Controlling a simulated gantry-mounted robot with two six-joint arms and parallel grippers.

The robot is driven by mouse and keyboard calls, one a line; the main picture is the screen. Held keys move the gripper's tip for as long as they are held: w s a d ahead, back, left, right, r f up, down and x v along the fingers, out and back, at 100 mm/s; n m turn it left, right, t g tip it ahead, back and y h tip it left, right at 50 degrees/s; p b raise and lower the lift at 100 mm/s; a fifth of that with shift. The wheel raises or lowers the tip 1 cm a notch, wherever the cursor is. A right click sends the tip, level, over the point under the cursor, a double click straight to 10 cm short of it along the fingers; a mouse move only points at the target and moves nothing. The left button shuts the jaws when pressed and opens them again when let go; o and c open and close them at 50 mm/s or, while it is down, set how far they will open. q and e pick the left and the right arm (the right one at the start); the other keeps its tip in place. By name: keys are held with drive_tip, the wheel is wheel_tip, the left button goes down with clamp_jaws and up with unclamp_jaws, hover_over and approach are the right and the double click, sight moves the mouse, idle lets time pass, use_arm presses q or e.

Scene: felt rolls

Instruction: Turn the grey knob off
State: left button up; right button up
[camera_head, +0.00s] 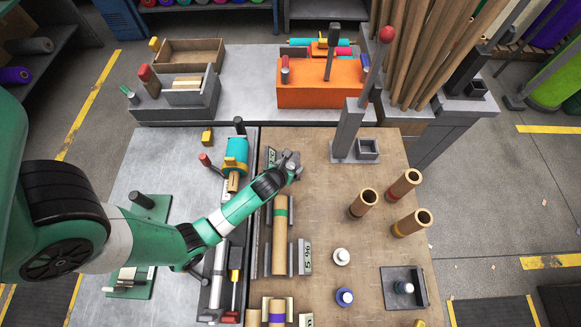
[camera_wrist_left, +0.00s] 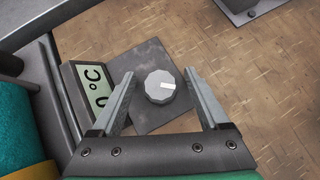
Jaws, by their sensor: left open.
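The grey knob (camera_wrist_left: 160,86) is round with a ribbed edge and a white mark pointing right in the left wrist view. It sits on a dark square plate (camera_wrist_left: 148,120) beside a display (camera_wrist_left: 94,84) showing °C and part of a digit. My left gripper (camera_wrist_left: 160,74) is open, with one finger on each side of the knob and small gaps visible. In the head view my left gripper (camera_head: 291,164) is over the far left part of the brown board and largely covers the knob. My right gripper is not in view.
Upright brown tubes (camera_head: 363,202) and a white-topped bottle (camera_head: 341,257) stand on the board to the right. A teal roll (camera_head: 236,151) lies left of the gripper.

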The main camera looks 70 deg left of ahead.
use_arm(q)
clamp_jaws()
idle(0.3)
drive_tip(key=shift+n, duration=0.3)
drive_tip(key=shift+d+r+n+g+y+p, duration=0.1)
drive_tip(key=shift+n+g+y+p, duration=0.4)
drive_tip(key=shift+p, duration=0.05)
drive_tip(key=n+g+p, duration=0.1)
drive_tip(key=p, duration=0.1)
drive_tip(key=n+y+p, duration=0.1)
drive_tip(key=n+p, duration=0.1)
drive_tip(key=shift+r+g, duration=0.2)
drive_tip(key=shift+g, duration=0.2)
drive_tip(key=shift+f+n+g+p, duration=0.1)
drive_tip(key=shift+n+g+p, duration=0.4)
drive_tip(key=shift+p, duration=0.25)
drive_tip(key=shift+f+n+g+y+p, duration=0.25)
drive_tip(key=shift+n+g+p, duration=0.2)
drive_tip(key=shift+n, duration=0.25)
drive_tip(key=shift+r, duration=0.1)
